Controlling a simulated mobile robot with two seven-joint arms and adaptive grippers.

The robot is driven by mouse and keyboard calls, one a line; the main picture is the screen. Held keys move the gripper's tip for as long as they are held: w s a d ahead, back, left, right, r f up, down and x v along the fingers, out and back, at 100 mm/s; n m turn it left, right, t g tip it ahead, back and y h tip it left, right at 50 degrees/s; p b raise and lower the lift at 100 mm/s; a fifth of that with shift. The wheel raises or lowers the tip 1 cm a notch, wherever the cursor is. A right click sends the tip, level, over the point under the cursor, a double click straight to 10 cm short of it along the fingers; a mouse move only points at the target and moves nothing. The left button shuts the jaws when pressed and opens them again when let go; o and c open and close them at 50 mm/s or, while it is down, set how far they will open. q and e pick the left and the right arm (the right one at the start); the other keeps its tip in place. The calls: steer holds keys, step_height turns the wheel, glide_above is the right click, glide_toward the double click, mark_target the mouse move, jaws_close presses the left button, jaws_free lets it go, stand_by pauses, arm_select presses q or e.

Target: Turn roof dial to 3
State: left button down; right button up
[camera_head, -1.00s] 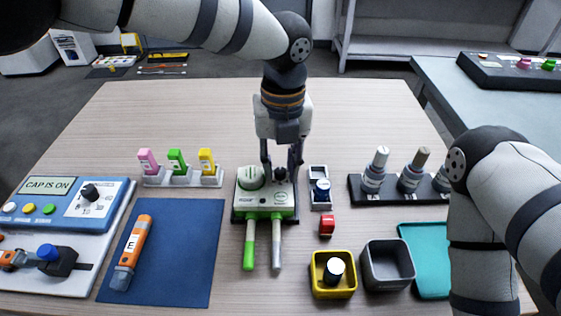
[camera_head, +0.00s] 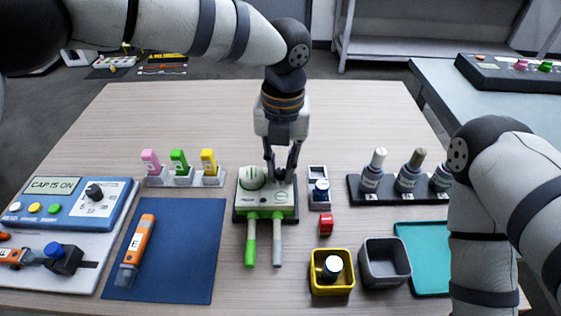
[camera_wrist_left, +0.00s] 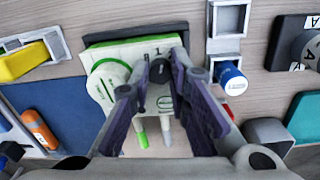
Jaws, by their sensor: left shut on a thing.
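The white and green device (camera_head: 266,204) stands at the middle of the table, with a round white dial with green marks (camera_head: 252,178) on its top left and a small black dial (camera_wrist_left: 160,70) at its top right. Printed figures, one of them a 1, show behind the black dial in the left wrist view. My left gripper (camera_head: 281,177) points down over the top right of the device. Its fingers are shut on the black dial, one on each side, and partly hide it. The dial's exact setting is not readable. My right gripper is out of view; only its arm shows at right.
A green and a grey handle (camera_head: 250,245) stick out from the device's front. A small holder with a blue-capped vial (camera_head: 320,188) stands close at right. A red block (camera_head: 326,224), a yellow bin (camera_head: 318,287) and a grey bin (camera_head: 386,282) lie nearer. A blue mat (camera_head: 190,270) is at left.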

arm_select(q)
steer(key=m, duration=0.3)
steer(key=shift+m, duration=0.4)
steer(key=m, duration=0.3)
steer(key=shift+m+p, duration=0.3)
steer(key=m, duration=0.3)
steer(key=shift+m, duration=2.1)
steer(key=c, duration=1.8)
jaws_free()
steer(key=shift+s, duration=0.1)
